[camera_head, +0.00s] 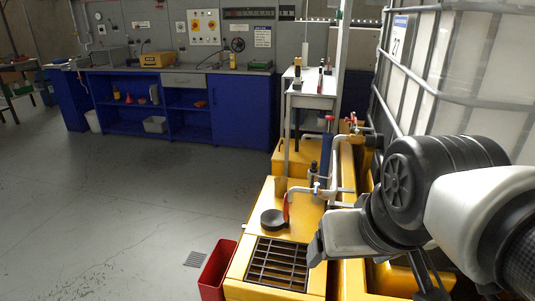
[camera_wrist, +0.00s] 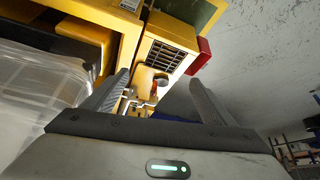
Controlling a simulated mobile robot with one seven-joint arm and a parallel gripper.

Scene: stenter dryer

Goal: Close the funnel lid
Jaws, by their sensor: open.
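A dark round funnel (camera_head: 273,220) sits on the yellow platform (camera_head: 258,205), just behind a black grate. A thin red piece (camera_head: 286,208), which looks like the raised lid, stands upright at the funnel's right edge. The wrist view shows the dark funnel (camera_wrist: 161,78) and an orange-red patch beside it, both small. My gripper (camera_wrist: 158,77) is open and empty, and the funnel appears between its fingers, some distance beyond them. In the head view my gripper's end is right of the grate, nearer the camera than the funnel; its fingers are hard to make out.
A red bin (camera_head: 217,270) stands left of the grate (camera_head: 278,263). White pipes with valves (camera_head: 318,189) run behind and right of the funnel. A large caged tank (camera_head: 440,85) fills the right side. Blue cabinets (camera_head: 240,110) stand at the back.

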